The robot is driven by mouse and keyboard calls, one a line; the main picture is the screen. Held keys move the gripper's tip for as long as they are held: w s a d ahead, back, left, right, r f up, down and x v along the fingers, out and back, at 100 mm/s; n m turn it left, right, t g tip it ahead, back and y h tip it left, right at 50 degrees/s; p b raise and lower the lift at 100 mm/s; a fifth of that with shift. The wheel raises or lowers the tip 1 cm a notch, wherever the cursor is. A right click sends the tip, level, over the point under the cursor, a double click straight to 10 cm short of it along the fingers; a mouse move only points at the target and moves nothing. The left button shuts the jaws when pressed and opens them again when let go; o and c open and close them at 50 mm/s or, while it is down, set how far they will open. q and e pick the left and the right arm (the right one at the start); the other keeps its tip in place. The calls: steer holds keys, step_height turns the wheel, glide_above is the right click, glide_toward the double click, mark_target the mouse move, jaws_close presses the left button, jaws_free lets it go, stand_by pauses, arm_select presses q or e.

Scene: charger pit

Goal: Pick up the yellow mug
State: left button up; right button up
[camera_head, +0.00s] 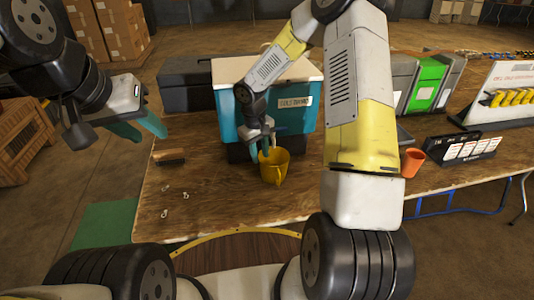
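The yellow mug (274,172) stands upright on the wooden table (210,205), in front of the teal and white box. Its handle faces the front of the table. My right gripper (264,153) reaches down from above to the mug's back-left rim. One teal finger shows beside the mug's left side; the other is partly hidden at the rim, so I cannot tell whether they grip it. My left gripper (139,128) is open and empty, in the air beyond the table's left edge.
The teal box (304,117) stands close behind the mug. An orange cup (412,163) and a black card stand (465,149) are to the right.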

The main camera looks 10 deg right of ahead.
mark_target(262, 163)
steer(key=f, duration=0.4)
steer(key=shift+s+d+f, duration=0.1)
steer(key=shift+d+f, duration=0.2)
steer(key=shift+d, duration=0.1)
jaws_close()
stand_by(1.1)
